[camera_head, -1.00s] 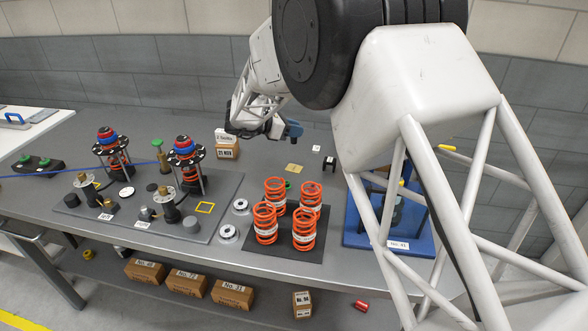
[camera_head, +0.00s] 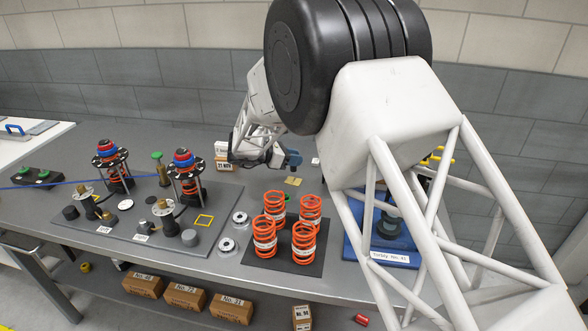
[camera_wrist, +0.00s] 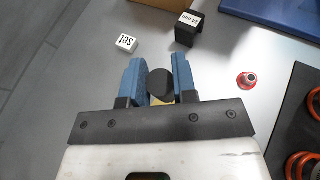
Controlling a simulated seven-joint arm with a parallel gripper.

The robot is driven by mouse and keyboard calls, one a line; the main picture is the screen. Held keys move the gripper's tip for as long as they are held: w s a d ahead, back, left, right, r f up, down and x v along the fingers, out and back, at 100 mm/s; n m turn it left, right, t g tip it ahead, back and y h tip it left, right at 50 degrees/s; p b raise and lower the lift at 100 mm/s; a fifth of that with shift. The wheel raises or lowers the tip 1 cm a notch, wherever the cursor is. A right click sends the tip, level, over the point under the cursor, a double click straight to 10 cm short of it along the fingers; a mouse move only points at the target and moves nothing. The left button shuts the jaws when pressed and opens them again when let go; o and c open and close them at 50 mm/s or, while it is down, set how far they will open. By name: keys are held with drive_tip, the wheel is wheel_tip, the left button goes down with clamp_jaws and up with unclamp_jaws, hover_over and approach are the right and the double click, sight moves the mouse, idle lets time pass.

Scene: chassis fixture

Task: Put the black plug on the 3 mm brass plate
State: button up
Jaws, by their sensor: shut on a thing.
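My gripper (camera_head: 291,159) is above the far middle of the bench in the head view. In the wrist view its two blue fingers (camera_wrist: 159,82) are shut on a round black plug (camera_wrist: 160,87). A small brass plate (camera_head: 293,181) lies flat on the bench, just below and in front of the gripper in the head view. A brass-coloured patch shows beneath the plug in the wrist view; I cannot tell whether plug and plate touch. The plug is hidden in the head view.
A black block (camera_wrist: 188,28) and a white "set" block (camera_wrist: 126,43) stand close beyond the fingers. Orange springs (camera_head: 264,235) stand on a dark mat at front. The blue fixture (camera_head: 367,246) is at right, partly behind my arm. A board with assemblies (camera_head: 160,240) lies left.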

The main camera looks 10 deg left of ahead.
sight(294, 168)
drive_tip(key=shift+f, duration=0.2)
drive_tip(key=shift+f, duration=1.85)
drive_tip(key=shift+f, duration=0.1)
drive_tip(key=o, duration=0.9)
